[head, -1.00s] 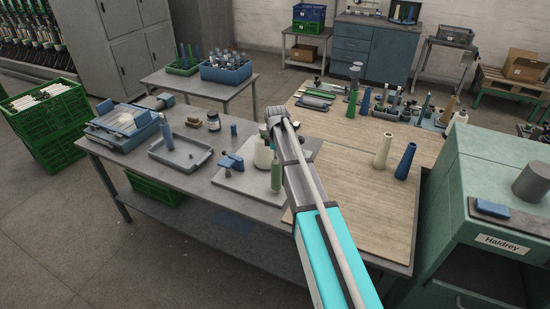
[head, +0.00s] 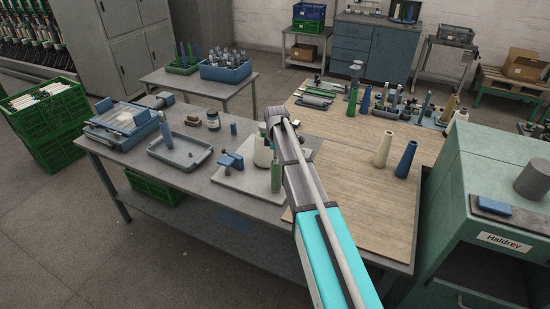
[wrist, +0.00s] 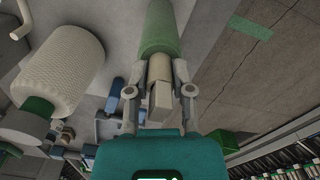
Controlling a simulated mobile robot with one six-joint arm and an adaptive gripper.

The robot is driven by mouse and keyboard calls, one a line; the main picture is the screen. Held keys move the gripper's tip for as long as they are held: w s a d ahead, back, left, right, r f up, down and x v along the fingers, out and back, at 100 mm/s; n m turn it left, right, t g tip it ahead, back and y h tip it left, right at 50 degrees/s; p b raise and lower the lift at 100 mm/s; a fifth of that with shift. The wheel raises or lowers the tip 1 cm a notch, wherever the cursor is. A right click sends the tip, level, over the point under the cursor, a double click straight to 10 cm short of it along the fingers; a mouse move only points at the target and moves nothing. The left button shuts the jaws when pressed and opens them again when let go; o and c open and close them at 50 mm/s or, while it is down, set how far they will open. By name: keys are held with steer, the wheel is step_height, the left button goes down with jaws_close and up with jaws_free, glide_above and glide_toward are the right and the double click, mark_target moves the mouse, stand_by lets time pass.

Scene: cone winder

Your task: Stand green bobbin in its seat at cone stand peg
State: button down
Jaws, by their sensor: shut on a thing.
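The green bobbin (head: 275,178) is upright over the pale board (head: 240,185) on the grey bench, close to the cream yarn cone (head: 262,153). I cannot tell whether its foot touches the board. In the wrist view my gripper (wrist: 159,90) is shut on the pale end of the green bobbin (wrist: 160,30), which points away from the camera. The cream yarn cone (wrist: 62,68) with a green core shows left of the fingers, apart from the bobbin. My arm hides most of the gripper in the head view. I cannot make out the seat or peg under the bobbin.
A blue clamp-like fixture (head: 231,162) stands left of the bobbin on the board. A grey tray (head: 180,152) and a blue case (head: 122,122) lie farther left. A cream cone (head: 383,149) and a blue cone (head: 405,159) stand on the wooden tabletop, which is largely clear in front.

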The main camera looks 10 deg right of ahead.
steer(key=shift+c, duration=2.1)
jaws_free()
steer(key=shift+s, duration=0.1)
